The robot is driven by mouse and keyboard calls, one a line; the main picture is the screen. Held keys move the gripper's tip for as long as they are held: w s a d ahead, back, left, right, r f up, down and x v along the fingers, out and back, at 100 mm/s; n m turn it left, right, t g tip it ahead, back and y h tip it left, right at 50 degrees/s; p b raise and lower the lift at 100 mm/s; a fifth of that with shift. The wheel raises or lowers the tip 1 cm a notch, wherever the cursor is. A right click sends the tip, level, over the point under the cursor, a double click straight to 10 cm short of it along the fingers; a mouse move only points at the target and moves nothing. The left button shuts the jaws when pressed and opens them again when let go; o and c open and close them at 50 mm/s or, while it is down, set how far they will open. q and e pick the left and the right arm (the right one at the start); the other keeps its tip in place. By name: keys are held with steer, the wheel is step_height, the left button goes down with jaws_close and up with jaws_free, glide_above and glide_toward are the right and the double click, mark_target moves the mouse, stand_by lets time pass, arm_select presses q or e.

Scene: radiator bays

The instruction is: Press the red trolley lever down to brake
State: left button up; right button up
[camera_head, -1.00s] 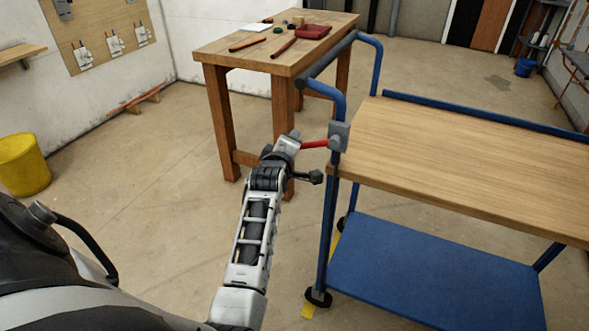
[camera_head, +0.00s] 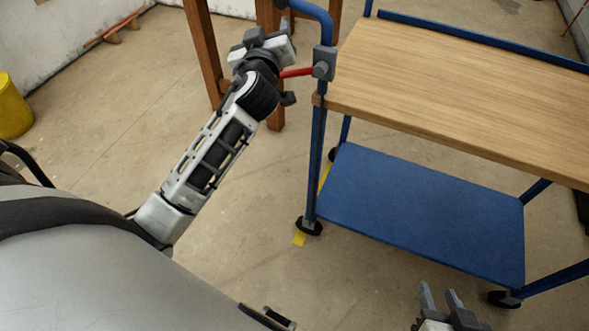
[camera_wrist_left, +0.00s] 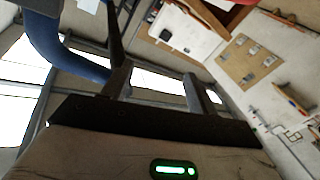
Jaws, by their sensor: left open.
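The red lever (camera_head: 297,72) sticks out to the left from a grey bracket (camera_head: 324,63) on the blue corner post of the trolley (camera_head: 420,215). It looks close to level, and its left end is hidden behind my left wrist. My left gripper (camera_head: 265,36) is open, beside and a little above the lever in the picture; I cannot tell whether they touch. In the left wrist view its two fingers (camera_wrist_left: 155,85) stand apart with nothing between them. My right gripper (camera_head: 440,296) is at the bottom edge, its two fingers apart and empty.
The trolley has a wooden top (camera_head: 440,85), and its blue handle tube (camera_wrist_left: 62,50) shows close by in the left wrist view. Wooden table legs (camera_head: 203,50) stand behind my left gripper. A yellow bin (camera_head: 12,108) is at far left. Floor between is clear.

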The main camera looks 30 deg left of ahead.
arm_select(q)
steer(key=b+v, duration=0.3)
steer(key=v, duration=1.3)
steer(key=s+d+f+m+g+h+p, duration=0.1)
steer(key=s+d+f+m+h, duration=0.2)
steer(key=f, duration=0.4)
steer(key=s+d+f+m+g+h+p, duration=0.1)
steer(key=s+d+f+m+g+h, duration=0.1)
steer(key=f, duration=0.5)
steer(key=s+d+f+m+g+h+p, duration=0.1)
steer(key=s+d+f+m+g+h, duration=0.1)
steer(key=s+d+f+m+h, duration=0.2)
steer(key=shift+d+f+m+h, duration=1.2)
steer(key=shift+d+f, duration=0.4)
steer(key=shift+d, duration=0.2)
arm_select(e)
steer(key=shift+s, duration=0.1)
arm_select(q)
steer(key=shift+s, duration=0.2)
arm_select(e)
steer(key=shift+r, duration=0.1)
arm_select(q)
steer(key=shift+s+d+f, duration=0.2)
steer(key=shift+s+f, duration=0.15)
steer(key=shift+s, duration=0.1)
